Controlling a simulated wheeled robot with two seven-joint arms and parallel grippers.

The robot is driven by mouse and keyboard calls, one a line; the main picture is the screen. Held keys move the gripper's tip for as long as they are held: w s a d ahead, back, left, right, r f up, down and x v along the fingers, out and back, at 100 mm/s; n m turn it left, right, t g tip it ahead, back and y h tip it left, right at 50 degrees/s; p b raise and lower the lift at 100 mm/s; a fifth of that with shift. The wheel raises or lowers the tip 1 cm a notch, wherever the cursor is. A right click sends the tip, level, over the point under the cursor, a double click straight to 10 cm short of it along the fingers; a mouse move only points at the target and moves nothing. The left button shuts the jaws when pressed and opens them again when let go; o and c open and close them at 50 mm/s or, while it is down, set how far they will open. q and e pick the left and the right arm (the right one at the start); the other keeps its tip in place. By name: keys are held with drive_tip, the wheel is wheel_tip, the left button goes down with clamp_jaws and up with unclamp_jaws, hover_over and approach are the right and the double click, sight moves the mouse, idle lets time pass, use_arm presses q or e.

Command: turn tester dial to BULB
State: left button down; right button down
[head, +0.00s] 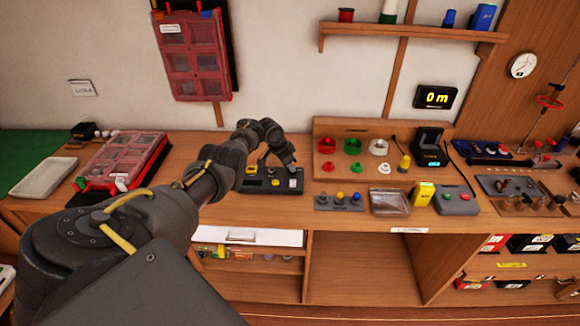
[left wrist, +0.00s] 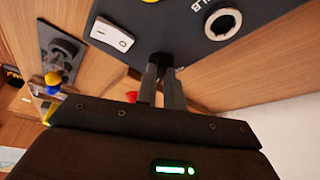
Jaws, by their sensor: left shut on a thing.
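The tester is a dark flat box (head: 232,184) on the workbench in the head view, with a yellow part and a white switch on top. In the left wrist view its dark panel (left wrist: 185,36) shows a white rocker switch (left wrist: 112,36), a round metal-rimmed socket (left wrist: 222,21) and part of a white label. My left gripper (head: 266,162) reaches down over the tester. Its fingers (left wrist: 162,66) are close together, shut on a small dark dial (left wrist: 161,58) at the panel. The fingers hide most of the dial, and its pointer cannot be read. My right gripper is not in view.
A small block with coloured knobs (head: 339,202) and a clear tray (head: 390,202) stand right of the tester. A wooden board with coloured cups (head: 352,147) is behind them. A red case (head: 122,160) lies at the left. Bare bench lies before the tester.

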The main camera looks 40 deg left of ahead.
use_arm(q)
drive_tip(key=c, duration=1.5)
unclamp_jaws()
drive_tip(key=shift+a+r, duration=0.1)
drive_tip(key=shift+r, duration=0.15)
drive_tip(key=p+v, duration=0.2)
drive_tip(key=v, duration=0.8)
drive_tip(key=shift+s+p, duration=0.25)
drive_tip(key=shift+p, duration=0.05)
drive_tip(key=shift+a, duration=0.1)
